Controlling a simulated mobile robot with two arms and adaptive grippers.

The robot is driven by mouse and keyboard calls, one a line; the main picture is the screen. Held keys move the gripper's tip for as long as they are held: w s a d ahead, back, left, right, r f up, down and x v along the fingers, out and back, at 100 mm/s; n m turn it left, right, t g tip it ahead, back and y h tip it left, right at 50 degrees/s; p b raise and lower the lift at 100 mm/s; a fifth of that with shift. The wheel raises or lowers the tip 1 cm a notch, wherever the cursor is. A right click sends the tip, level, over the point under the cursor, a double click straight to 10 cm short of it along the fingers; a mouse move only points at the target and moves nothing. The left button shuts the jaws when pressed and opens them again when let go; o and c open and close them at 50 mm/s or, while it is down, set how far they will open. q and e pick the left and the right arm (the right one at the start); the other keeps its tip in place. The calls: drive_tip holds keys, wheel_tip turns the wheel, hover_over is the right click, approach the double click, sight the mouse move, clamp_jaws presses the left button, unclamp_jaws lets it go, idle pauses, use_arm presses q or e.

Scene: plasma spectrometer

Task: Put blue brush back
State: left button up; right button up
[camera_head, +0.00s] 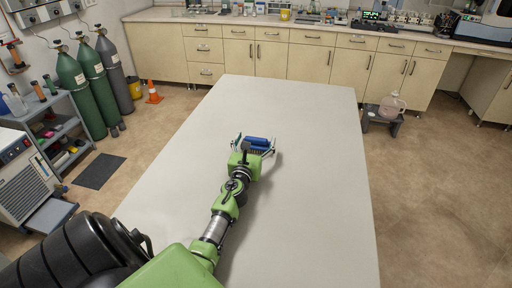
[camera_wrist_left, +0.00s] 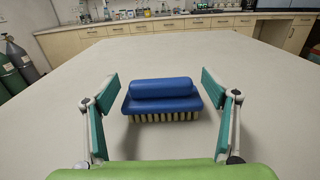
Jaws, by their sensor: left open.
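The blue brush (camera_head: 256,141) lies on the table (camera_head: 300,110), bristles down. In the left wrist view the blue brush (camera_wrist_left: 162,98) shows a rounded blue handle on top and pale bristles below. My left gripper (camera_head: 254,147) is open at the brush. In the left wrist view its two teal finger pads (camera_wrist_left: 160,105) stand on either side of the brush, with a gap on both sides. The brush appears free on the table and not gripped. My right gripper is not in view.
The rest of the table is bare. Cabinets with a cluttered counter (camera_head: 290,22) stand along the back. Green gas cylinders (camera_head: 78,90), an orange cone (camera_head: 152,92) and a shelf rack (camera_head: 50,130) are at left. A small stool (camera_head: 380,122) with a jug (camera_head: 392,104) is at right.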

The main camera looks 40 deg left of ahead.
use_arm(q)
drive_tip(key=shift+w+a, duration=0.2)
drive_tip(key=shift+w, duration=0.3)
drive_tip(key=c, duration=1.3)
drive_tip(key=shift+r, duration=0.1)
